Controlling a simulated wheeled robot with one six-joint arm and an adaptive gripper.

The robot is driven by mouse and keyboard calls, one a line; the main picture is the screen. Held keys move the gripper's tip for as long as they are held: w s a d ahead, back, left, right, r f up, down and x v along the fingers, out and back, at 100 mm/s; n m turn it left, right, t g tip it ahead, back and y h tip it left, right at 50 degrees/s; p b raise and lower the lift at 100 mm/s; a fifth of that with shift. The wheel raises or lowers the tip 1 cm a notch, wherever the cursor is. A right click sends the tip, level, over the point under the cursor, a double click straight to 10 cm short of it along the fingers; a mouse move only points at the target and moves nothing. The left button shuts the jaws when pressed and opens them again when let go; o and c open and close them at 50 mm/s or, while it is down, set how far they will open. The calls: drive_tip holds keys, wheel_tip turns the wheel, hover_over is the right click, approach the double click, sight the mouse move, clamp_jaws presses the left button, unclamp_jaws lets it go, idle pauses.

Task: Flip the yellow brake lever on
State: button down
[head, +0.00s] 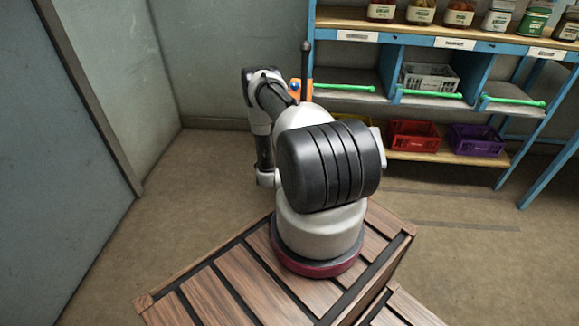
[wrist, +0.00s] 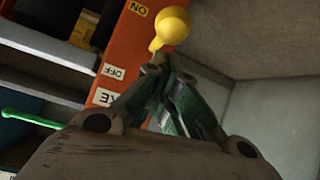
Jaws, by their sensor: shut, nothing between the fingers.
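The brake lever (wrist: 171,27) is yellow with a round knob and shows at the top middle of the wrist view. It stands in front of an orange panel (wrist: 124,45) with a yellow ON label (wrist: 138,8) and a white OFF label (wrist: 113,72). The knob is nearer the ON label in the picture. My gripper (wrist: 158,68) is shut and empty, its fingertips just below the lever. I cannot tell whether they touch it. In the head view the orange panel (head: 306,92) shows partly behind my arm; the lever is not clear there.
A blue shelf rack (head: 440,40) with jars stands at the right. It holds a grey crate (head: 430,77), a red crate (head: 413,135) and a purple crate (head: 477,140). Green bars (head: 432,94) run along the shelf fronts. The floor at left is clear.

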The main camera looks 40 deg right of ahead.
wheel_tip(320, 180, down, 9)
drive_tip(key=s+a, duration=0.1)
idle(0.7)
drive_tip(key=shift+a, duration=0.15)
drive_tip(key=shift+s+f, duration=0.1)
